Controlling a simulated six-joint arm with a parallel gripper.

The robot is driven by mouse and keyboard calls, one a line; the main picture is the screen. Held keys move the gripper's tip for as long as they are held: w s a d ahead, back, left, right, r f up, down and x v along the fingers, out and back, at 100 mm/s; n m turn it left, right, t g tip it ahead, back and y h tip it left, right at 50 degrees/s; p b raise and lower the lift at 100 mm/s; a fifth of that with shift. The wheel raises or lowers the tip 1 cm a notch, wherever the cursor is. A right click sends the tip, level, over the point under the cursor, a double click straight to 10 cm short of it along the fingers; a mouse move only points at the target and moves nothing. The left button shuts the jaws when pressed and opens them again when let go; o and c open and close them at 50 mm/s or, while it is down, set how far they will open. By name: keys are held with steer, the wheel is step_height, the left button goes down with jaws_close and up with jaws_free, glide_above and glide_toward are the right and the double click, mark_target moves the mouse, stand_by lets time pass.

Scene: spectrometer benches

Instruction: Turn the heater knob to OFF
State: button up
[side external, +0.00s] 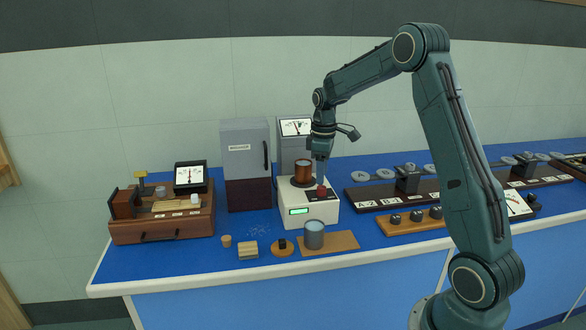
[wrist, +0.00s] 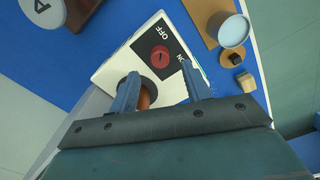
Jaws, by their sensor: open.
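The red heater knob (side external: 321,190) sits on a dark panel on top of the white heater box (side external: 297,213). In the wrist view the round knob (wrist: 159,56) lies between an OFF label (wrist: 158,29) and a partly hidden ON label. A short dark mark shows on the knob, but I cannot tell which label it points to. My gripper (side external: 321,172) points down just above the knob. In the wrist view the fingers of my gripper (wrist: 160,83) are apart with nothing held, and the knob appears beyond their tips.
A copper cylinder (side external: 303,171) stands on the heater plate close to my gripper. A glass beaker (side external: 314,235) stands on a wooden board in front. A grey cabinet (side external: 247,160) is behind left. A dark rail with discs (side external: 390,194) lies to the right.

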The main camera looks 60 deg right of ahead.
mark_target(321, 188)
step_height(321, 188, up, 9)
steer(key=shift+r, duration=0.2)
steer(key=shift+a, duration=0.15)
stand_by(0.4)
steer(key=s+a+r+m+t, duration=0.1)
steer(key=s+a+r, duration=0.35)
steer(key=a, duration=0.35)
steer(key=s+a+r+m+t, duration=0.1)
steer(key=s+a+r+t, duration=0.15)
steer(key=s+a, duration=0.35)
steer(key=s+a+f+m+t, duration=0.2)
steer(key=s+a+f, duration=0.1)
steer(key=s+a, duration=0.7)
steer(key=s, duration=0.4)
steer(key=shift+f, duration=0.4)
